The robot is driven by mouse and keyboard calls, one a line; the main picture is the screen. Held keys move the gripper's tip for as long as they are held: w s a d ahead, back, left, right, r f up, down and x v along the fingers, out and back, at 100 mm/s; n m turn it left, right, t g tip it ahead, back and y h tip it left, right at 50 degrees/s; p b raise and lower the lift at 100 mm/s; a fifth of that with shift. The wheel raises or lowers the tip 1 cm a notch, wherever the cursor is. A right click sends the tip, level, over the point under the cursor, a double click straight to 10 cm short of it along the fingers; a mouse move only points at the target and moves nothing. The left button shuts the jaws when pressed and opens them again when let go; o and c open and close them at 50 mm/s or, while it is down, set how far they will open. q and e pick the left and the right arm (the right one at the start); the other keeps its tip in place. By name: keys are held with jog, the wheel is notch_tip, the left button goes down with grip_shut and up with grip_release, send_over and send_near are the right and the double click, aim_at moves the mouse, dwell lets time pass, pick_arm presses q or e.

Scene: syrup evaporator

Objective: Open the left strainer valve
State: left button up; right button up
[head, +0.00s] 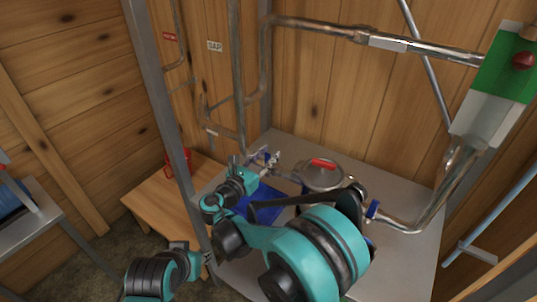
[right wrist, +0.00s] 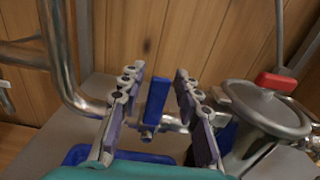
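The left strainer valve has a blue handle (right wrist: 155,100) on the pipe left of the strainer. In the right wrist view it stands upright between my right gripper's fingers (right wrist: 154,112). The fingers are open on both sides of it, with visible gaps. In the head view my right gripper (head: 262,162) is at the pipe left of the strainer (head: 322,174), a round metal pot with a red-handled lid; the strainer also shows in the right wrist view (right wrist: 262,112). My left gripper (head: 206,258) is low at the left; its fingers are unclear.
A second blue valve handle (head: 373,209) is right of the strainer. A blue tray (head: 268,197) lies on the grey table (head: 404,254), partly behind my right arm. A metal post (head: 166,100) rises in front of a wooden table (head: 145,204). Pipes run along the wooden wall.

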grip_shut()
jog(key=shift+w, duration=0.1)
jog(key=shift+w+a+f+n+b, duration=0.25)
jog(key=shift+w+a+n, duration=0.3)
jog(key=shift+n, duration=0.6)
jog(key=shift+w+a+f+n+b, duration=0.3)
jog(key=shift+a+n, duration=0.5)
jog(key=shift+n, duration=0.4)
jog(key=shift+w+a+f+n+b, duration=0.25)
jog(key=shift+w+a+n, duration=0.35)
jog(key=shift+n, duration=0.55)
jog(key=shift+s+a, duration=0.1)
jog(key=shift+o, duration=2.2)
grip_release()
jog(key=shift+r, duration=0.1)
